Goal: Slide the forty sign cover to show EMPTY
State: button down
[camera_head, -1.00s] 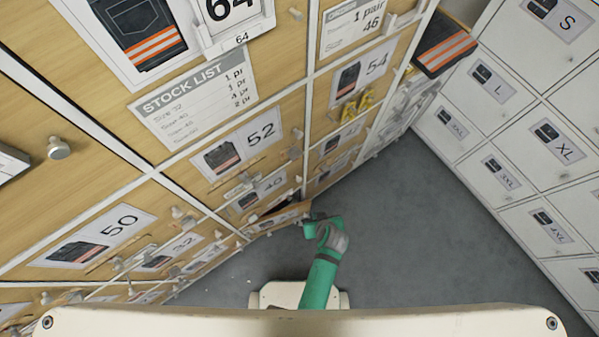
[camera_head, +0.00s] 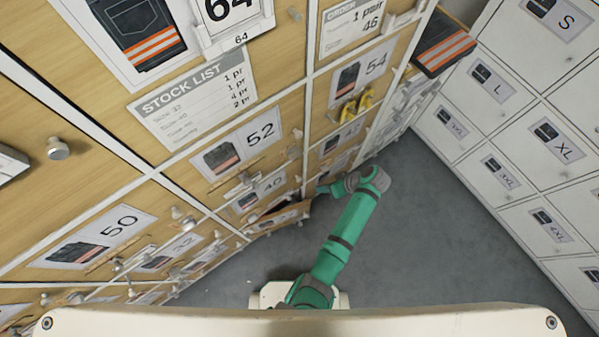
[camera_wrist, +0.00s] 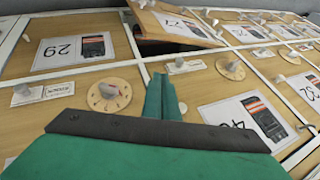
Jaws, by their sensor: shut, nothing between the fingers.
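The panel numbered 40 (camera_head: 262,190) is in the lower middle of the cabinet in the head view. My gripper (camera_head: 323,189) is just right of it, in front of the cabinet. In the wrist view my gripper's fingers (camera_wrist: 160,95) are together and empty, pointing at the wooden fronts. A card that seems to read 40 (camera_wrist: 245,118) is partly hidden behind my gripper. A small lettered sign strip (camera_wrist: 183,66) with a white knob lies just beyond the fingertips. Its lettering is too small to read, and I cannot tell which number it belongs to.
A tilted, open front (camera_head: 280,217) sticks out below panel 40; a tilted front (camera_wrist: 175,27) also shows in the wrist view. Round dials (camera_wrist: 110,94) and white knobs project from the fronts. Grey floor (camera_head: 430,230) is clear between the cabinet and white lockers (camera_head: 560,150).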

aim_at(289, 197)
jog(key=a+f, duration=0.8)
jog(key=a, duration=0.1)
jog(key=shift+f, duration=0.4)
jog(key=shift+s, duration=0.1)
jog(key=shift+s+a, duration=0.1)
jog(key=shift+a, duration=0.05)
